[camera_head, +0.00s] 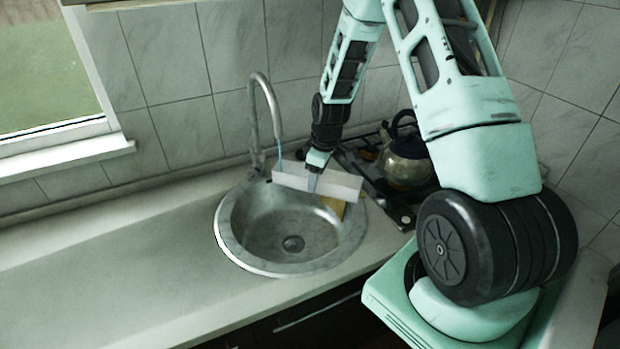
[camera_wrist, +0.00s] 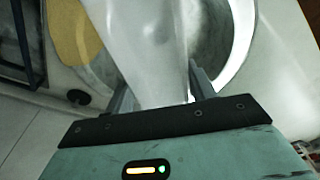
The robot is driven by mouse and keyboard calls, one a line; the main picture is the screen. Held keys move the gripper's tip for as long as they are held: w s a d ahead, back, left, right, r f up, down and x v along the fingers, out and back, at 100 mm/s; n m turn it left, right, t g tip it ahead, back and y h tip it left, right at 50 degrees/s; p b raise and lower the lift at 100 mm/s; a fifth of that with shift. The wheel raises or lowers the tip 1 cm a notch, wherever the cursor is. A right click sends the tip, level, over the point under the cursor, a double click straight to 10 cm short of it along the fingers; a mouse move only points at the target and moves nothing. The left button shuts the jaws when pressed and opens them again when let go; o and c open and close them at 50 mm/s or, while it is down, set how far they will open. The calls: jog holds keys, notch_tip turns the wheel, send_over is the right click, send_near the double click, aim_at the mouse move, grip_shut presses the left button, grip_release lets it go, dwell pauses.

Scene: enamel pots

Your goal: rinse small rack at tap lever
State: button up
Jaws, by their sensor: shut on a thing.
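The small rack (camera_head: 332,184) looks like a pale, long, flat-sided piece and is held over the back right of the round metal sink (camera_head: 232,240). My gripper (camera_head: 314,178) is shut on it from above. In the wrist view, the rack (camera_wrist: 150,45) passes between the two fingers of my gripper (camera_wrist: 163,82). The tall curved tap (camera_head: 252,118) stands behind the sink. A thin bluish stream of water (camera_head: 281,150) falls from its spout toward the rack's left end. The tap lever is too small to make out clearly.
A dark kettle (camera_head: 407,160) stands on the stove right of the sink. A yellow item (camera_head: 334,207) lies at the sink's right rim, partly hidden by the rack; it also shows in the wrist view (camera_wrist: 72,35). The counter (camera_head: 120,260) on the left is clear.

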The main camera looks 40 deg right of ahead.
aim_at(322, 187)
jog(key=shift+s+a, duration=0.4)
jog(key=shift+s, duration=0.4)
jog(key=shift+s+a, duration=0.4)
jog(key=shift+s, duration=0.4)
jog(key=shift+s+a, duration=0.4)
jog(key=shift+s, duration=0.4)
jog(key=shift+s+a+r+p, duration=0.3)
jog(key=shift+s+r+p, duration=0.05)
jog(key=shift+s+r, duration=0.25)
jog(key=shift+s+a+r+p, duration=0.25)
jog(key=shift+s+r+p, duration=0.05)
jog(key=shift+s+r, duration=0.25)
jog(key=shift+s+a+r+p, duration=0.3)
jog(key=shift+s+r, duration=0.15)
jog(key=shift+s, duration=0.1)
jog(key=shift+s+a+r+p, duration=0.25)
jog(key=shift+s+r+p, duration=0.05)
jog(key=shift+s+r, duration=0.2)
jog(key=shift+f, duration=0.1)
